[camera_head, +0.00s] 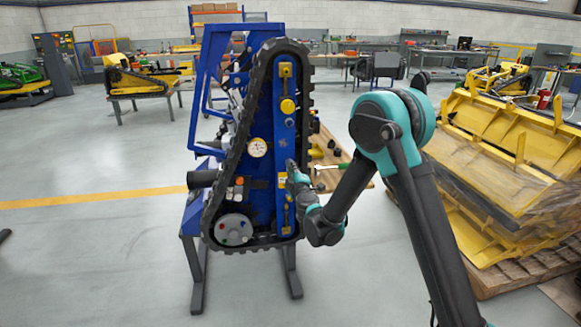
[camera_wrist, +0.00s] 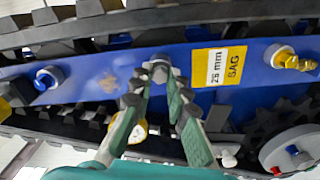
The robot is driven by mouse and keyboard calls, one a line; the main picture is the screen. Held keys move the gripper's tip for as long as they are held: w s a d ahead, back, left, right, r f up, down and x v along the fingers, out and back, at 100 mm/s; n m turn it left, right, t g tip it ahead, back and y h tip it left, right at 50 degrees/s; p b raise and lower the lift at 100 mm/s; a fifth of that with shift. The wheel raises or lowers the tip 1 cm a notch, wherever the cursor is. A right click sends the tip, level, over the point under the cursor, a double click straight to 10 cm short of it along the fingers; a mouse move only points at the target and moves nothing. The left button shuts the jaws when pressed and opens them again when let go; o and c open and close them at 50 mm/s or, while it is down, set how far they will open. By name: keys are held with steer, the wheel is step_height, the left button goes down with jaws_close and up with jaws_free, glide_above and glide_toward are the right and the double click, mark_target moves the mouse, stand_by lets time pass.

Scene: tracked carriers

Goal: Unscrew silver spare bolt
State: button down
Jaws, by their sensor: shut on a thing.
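The silver bolt (camera_wrist: 160,66) sits on the blue side plate (camera_wrist: 92,92) of the tracked carrier. My gripper (camera_wrist: 158,76) has its two green-padded fingers closed around the bolt's head, one on each side. In the head view my gripper (camera_head: 293,172) reaches the blue upright of the carrier from the right, at about its middle height. The bolt is too small and covered to make out there. How far its thread stands out of the plate cannot be told.
A black rubber track (camera_head: 254,100) runs around the carrier, which rests on a stand (camera_head: 197,262). The wrist view shows a yellow "25 mm SAG" label (camera_wrist: 219,67) and a yellow fitting (camera_wrist: 292,58) to the right. Yellow frames (camera_head: 500,150) are stacked at the right.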

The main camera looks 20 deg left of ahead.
steer(key=c, duration=1.6)
jaws_free()
steer(key=shift+c, duration=0.2)
steer(key=m, duration=2.9)
jaws_close()
